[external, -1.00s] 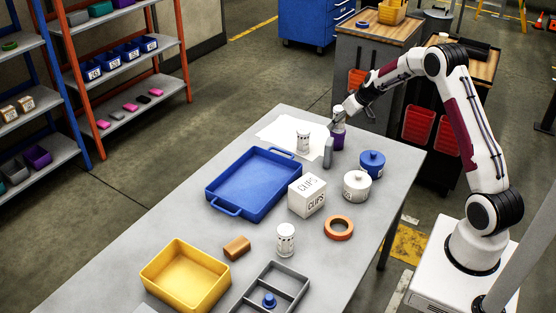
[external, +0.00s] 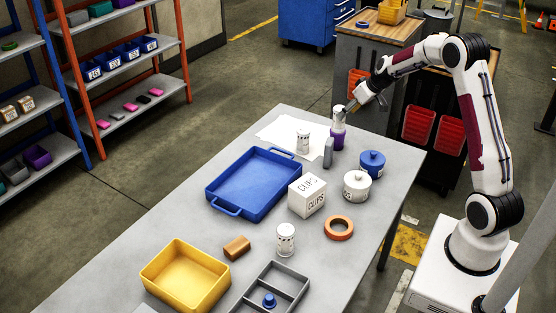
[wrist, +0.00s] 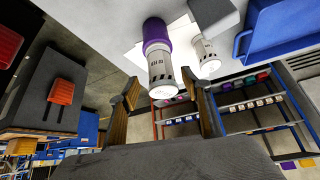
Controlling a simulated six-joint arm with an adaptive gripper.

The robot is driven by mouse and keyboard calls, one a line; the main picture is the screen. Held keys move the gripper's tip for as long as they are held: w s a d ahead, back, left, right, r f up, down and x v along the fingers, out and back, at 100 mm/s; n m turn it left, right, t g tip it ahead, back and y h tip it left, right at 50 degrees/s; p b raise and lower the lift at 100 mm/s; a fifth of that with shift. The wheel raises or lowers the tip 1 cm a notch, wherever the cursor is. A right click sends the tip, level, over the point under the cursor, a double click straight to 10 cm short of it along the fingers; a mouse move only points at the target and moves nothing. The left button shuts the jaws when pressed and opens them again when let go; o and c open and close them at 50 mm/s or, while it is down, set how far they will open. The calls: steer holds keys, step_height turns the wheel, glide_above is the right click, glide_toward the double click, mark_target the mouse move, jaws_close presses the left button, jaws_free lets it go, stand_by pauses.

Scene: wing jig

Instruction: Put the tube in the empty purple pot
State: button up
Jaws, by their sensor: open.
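The purple pot (external: 338,140) stands upright near the far end of the grey table. A white tube (external: 338,116) with dark markings stands in it, its upper part sticking out. In the wrist view the tube (wrist: 163,70) rises from the purple pot (wrist: 156,32), its end toward the camera. My gripper (external: 353,106) is open, just right of and near the tube's top. In the wrist view its two fingers (wrist: 160,90) are spread apart on either side of the tube's end, with nothing gripped. The pot's inside is hidden.
A similar white tube (external: 303,142) stands on white paper to the left, and another (external: 286,239) stands nearer. A grey block (external: 328,152), blue pot (external: 372,164), white pot (external: 356,186), clips box (external: 307,195) and blue tray (external: 250,183) are close by.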

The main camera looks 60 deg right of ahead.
steer(key=shift+v, duration=2.25)
steer(key=s+a+r+n+y, duration=0.1)
steer(key=s+a+r, duration=0.25)
steer(key=a, duration=0.45)
steer(key=s+a+r, duration=0.3)
steer(key=a+r, duration=0.1)
steer(key=a, duration=0.4)
steer(key=s+a+r+n+y, duration=0.1)
steer(key=s+a+r, duration=0.3)
steer(key=a, duration=0.4)
steer(key=s+a, duration=0.5)
steer(key=s, duration=0.5)
steer(key=s+a+n, duration=0.1)
steer(key=s+a, duration=0.5)
steer(key=s, duration=0.4)
steer(key=shift+s+a+f+g, duration=0.15)
steer(key=shift+s+f+g, duration=0.25)
steer(key=shift+f, duration=0.05)
